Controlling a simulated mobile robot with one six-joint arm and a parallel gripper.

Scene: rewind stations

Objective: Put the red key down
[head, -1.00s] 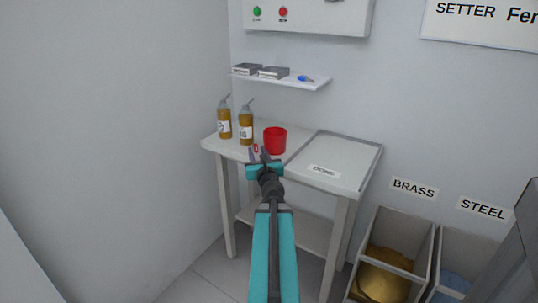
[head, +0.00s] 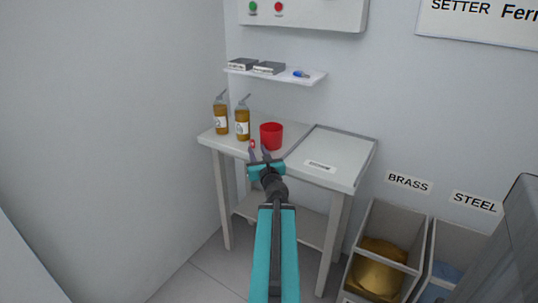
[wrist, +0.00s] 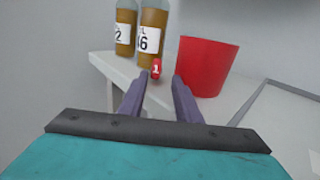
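The red key (head: 252,144), with a tag marked 1, is on the small grey table (head: 228,146), near its front left edge. In the wrist view the key (wrist: 156,68) shows just past my fingertips, in front of a bottle and left of the red cup. My gripper (head: 259,149) is open and empty; its fingers (wrist: 161,77) are spread with a gap between them. The key lies beyond the gap, nearer the left finger. The key's lower part is hard to make out.
Two amber bottles (head: 242,122) stand behind the key, and the red cup (head: 271,136) stands close on the right. A shallow grey tray (head: 330,150) covers the table's right half. Brass (head: 377,272) and steel bins stand on the floor at right.

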